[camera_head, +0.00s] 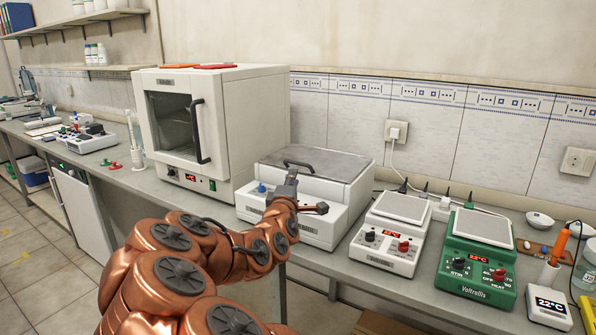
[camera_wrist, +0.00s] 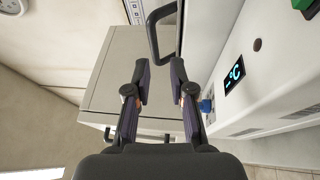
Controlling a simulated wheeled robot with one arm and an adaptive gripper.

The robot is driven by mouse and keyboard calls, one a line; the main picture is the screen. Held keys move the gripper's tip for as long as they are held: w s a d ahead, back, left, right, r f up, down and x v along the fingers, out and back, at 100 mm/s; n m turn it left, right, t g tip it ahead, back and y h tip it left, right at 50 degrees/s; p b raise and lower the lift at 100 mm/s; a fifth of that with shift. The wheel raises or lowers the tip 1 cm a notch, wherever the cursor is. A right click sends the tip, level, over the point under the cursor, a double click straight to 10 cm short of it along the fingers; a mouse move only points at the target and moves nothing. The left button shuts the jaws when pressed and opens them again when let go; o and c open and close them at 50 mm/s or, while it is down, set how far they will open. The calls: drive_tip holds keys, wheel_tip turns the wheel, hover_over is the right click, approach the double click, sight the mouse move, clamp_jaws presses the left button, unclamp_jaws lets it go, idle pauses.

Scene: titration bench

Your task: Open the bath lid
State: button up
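The bath (camera_head: 321,227) is a white box between the oven and the hot plates. Its flat grey lid (camera_head: 335,165) lies shut on top. A black bar handle (camera_head: 300,165) rises from the lid. My gripper (camera_head: 291,175) is at the lid's front, close to the handle. In the wrist view, my gripper (camera_wrist: 158,70) is open, with a gap between its fingertips. The handle's near end lies near this gap; I cannot tell whether they touch.
The white oven (camera_head: 240,125) with a black door handle stands close on the left. A white hot plate (camera_head: 395,235) and a green one (camera_head: 480,255) stand on the right. The tiled wall (camera_head: 425,110) is behind the bath.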

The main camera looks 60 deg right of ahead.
sight(298, 164)
drive_tip(key=shift+d+r+n+h, duration=0.2)
drive_tip(key=shift+d+n+h, duration=0.1)
drive_tip(key=shift+d+n, duration=0.1)
drive_tip(key=shift+d+r, duration=0.1)
drive_tip(key=shift+d, duration=0.05)
drive_tip(key=shift+p+x, duration=0.75)
drive_tip(key=shift+x, duration=2.85)
drive_tip(key=shift+w, duration=0.15)
clamp_jaws()
